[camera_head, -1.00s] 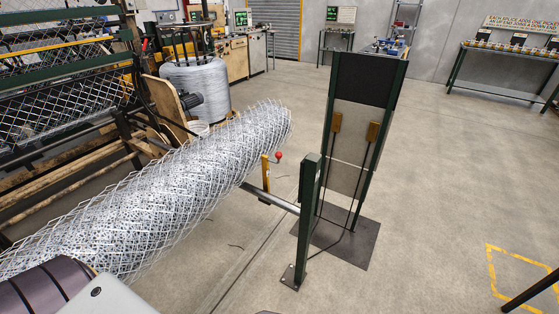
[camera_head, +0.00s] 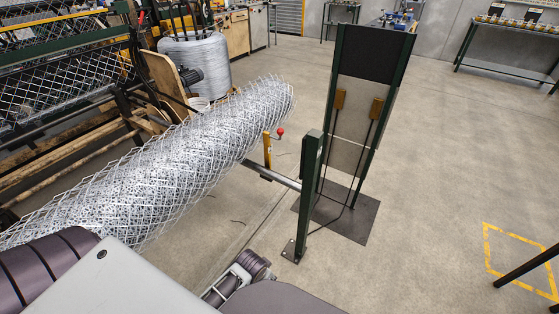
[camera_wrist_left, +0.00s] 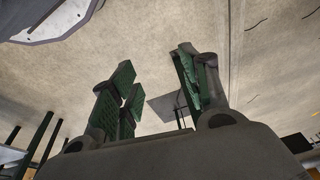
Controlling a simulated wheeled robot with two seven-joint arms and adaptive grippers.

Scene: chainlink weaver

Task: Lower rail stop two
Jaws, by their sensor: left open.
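A yellow upright stop (camera_head: 267,150) with a red ball knob (camera_head: 280,132) stands on the grey rail (camera_head: 272,175) beside the far end of the mesh roll. The yellow piece is upright; I cannot read a number on it. My left gripper (camera_wrist_left: 155,72) is open and empty in the left wrist view, its green-padded fingers apart over bare floor. In the head view, parts of my arm show at the bottom, well below and nearer than the stop; the fingertips cannot be made out there. My right gripper is not in view.
A large chain-link roll (camera_head: 170,165) lies left of the stop. A dark green post (camera_head: 309,190) holds the rail's near right end. A tall panel (camera_head: 352,125) with two brown handles stands behind it.

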